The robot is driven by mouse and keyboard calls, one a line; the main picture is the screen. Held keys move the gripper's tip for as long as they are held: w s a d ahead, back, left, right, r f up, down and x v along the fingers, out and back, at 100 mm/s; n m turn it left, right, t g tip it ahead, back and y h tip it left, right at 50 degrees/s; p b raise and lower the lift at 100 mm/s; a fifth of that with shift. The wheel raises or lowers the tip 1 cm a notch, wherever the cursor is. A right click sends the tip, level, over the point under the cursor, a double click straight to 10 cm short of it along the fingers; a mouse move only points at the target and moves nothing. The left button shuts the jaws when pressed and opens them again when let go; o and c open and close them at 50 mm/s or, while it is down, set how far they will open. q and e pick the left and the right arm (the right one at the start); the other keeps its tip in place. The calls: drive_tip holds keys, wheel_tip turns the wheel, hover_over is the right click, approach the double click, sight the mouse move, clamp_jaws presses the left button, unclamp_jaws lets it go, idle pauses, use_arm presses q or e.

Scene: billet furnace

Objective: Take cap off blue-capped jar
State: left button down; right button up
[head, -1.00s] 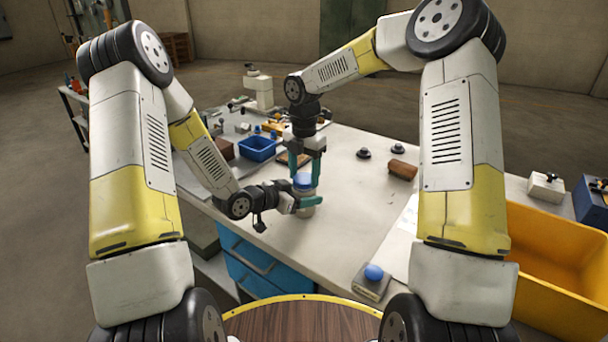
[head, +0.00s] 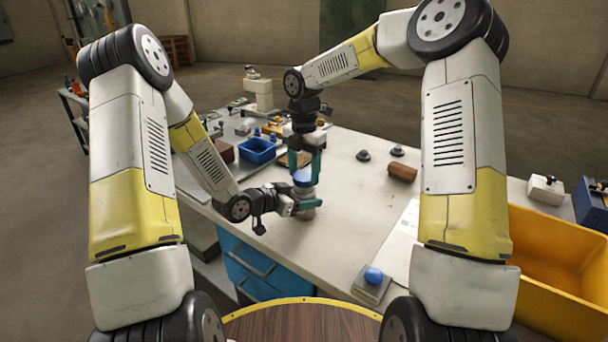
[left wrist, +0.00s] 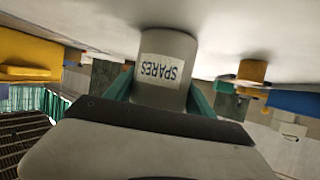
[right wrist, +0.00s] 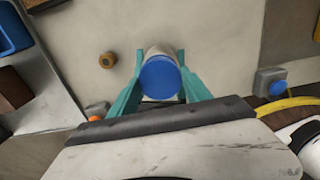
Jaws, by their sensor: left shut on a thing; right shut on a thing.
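The jar stands on the table, grey with a "SPARES" label (left wrist: 160,72) that reads upside down in the left wrist view. Its blue cap (head: 303,177) is at the top, and it also shows in the right wrist view (right wrist: 160,78). My left gripper (head: 306,203) is shut around the jar's body from the side, with a teal finger on each side. My right gripper (head: 304,170) points down from above and is shut on the cap. I cannot tell whether the cap is still seated on the jar; the fingers partly hide the joint.
A blue bin (head: 257,150) and small parts lie behind on the left. A brown cylinder (head: 402,171) and two small dark knobs lie on the right. A box with a blue button (head: 373,275) is at the front edge. A large yellow bin (head: 560,260) is at right.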

sight(304, 175)
drive_tip(key=shift+r, duration=0.25)
drive_tip(key=shift+r, duration=2)
use_arm(q)
drive_tip(key=shift+c, duration=1.3)
unclamp_jaws()
